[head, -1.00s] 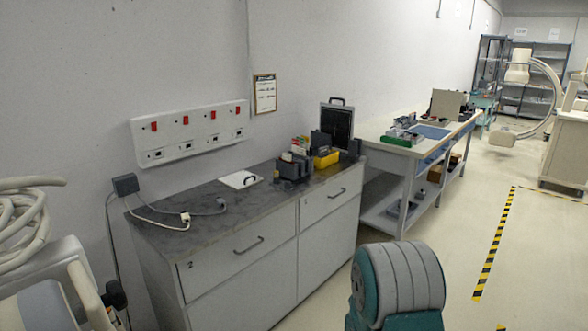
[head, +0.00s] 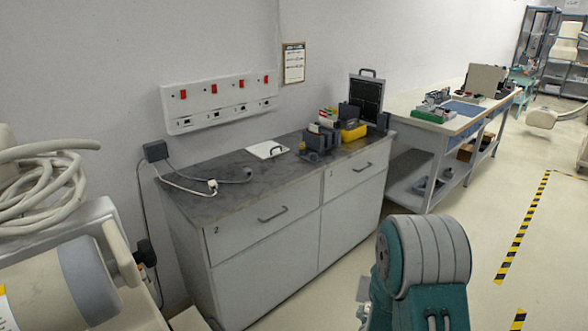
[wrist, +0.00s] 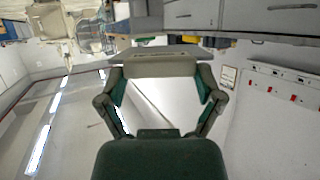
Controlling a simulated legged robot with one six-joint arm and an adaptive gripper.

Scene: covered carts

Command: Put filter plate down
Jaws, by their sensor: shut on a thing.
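My gripper (wrist: 160,68) shows in the wrist view, its two fingers closed in from both sides to the tips. It is shut on what looks like the filter plate (wrist: 190,51), a thin grey piece seen nearly edge-on just beyond the fingertips. Most of its face and its handle are hidden. It is held in the air, apart from the counter. In the head view the gripper and the held piece are out of sight. A dark framed panel with a top handle (head: 367,96) stands upright at the counter's far end. A white plate with a dark handle (head: 269,149) lies flat on the counter.
The grey-topped counter (head: 235,187) has bare top at its near left, crossed by cables (head: 190,186). Dark holders and a yellow bin (head: 354,132) crowd its right part. A cream workbench (head: 405,128) stands beyond. A cart with coiled hose (head: 45,190) is at left.

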